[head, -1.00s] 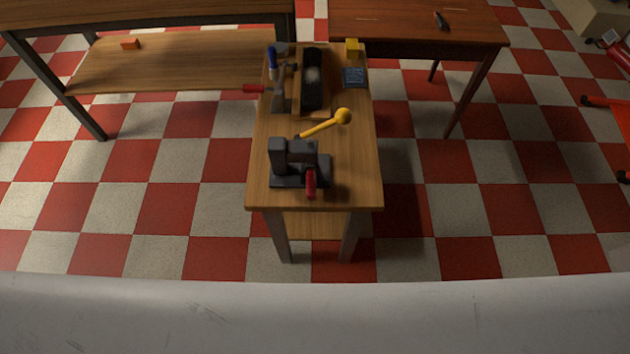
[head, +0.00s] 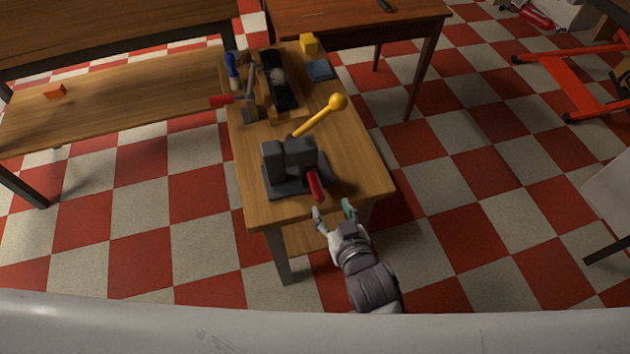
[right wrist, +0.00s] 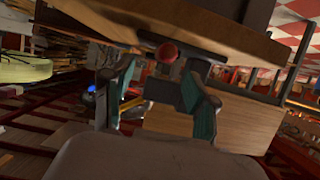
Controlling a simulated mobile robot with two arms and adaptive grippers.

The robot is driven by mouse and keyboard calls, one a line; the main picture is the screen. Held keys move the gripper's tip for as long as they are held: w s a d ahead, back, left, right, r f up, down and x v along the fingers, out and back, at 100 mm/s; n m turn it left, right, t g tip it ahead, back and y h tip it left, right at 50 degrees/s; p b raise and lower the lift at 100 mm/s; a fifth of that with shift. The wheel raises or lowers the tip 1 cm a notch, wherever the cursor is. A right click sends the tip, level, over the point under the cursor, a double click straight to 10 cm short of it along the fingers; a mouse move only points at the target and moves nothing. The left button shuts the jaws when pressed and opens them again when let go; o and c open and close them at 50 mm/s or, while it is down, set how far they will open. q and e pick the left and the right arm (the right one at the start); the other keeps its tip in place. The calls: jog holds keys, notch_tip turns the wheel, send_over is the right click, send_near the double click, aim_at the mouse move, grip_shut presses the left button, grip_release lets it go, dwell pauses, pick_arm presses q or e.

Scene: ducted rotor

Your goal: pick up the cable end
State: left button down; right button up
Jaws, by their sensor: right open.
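I cannot make out a cable end for certain. A dark grey bench tool (head: 288,163) with a yellow ball-ended lever (head: 322,115) stands near the front of a small wooden table (head: 350,165). A red cylinder (head: 316,186) sticks out of its front side, over the table's near edge; I cannot tell if this is a handle or the cable end. A red round end also shows in the right wrist view (right wrist: 167,53). My right gripper (head: 334,211) is open and empty, just in front of the table edge, close to the red cylinder. My left gripper is not in view.
Behind the tool lie a wooden holder with a black part (head: 279,80), a blue-handled tool (head: 232,66), a yellow block (head: 309,43) and a blue pad (head: 319,69). A reddish table (head: 350,18) stands behind.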

aim_at(320, 195)
jog(key=x, duration=0.4)
jog(key=a+x, duration=0.1)
jog(key=x, duration=0.3)
jog(key=shift+s+r, duration=0.15)
jog(key=shift+r, duration=0.05)
jog(key=shift+s, duration=0.1)
grip_shut()
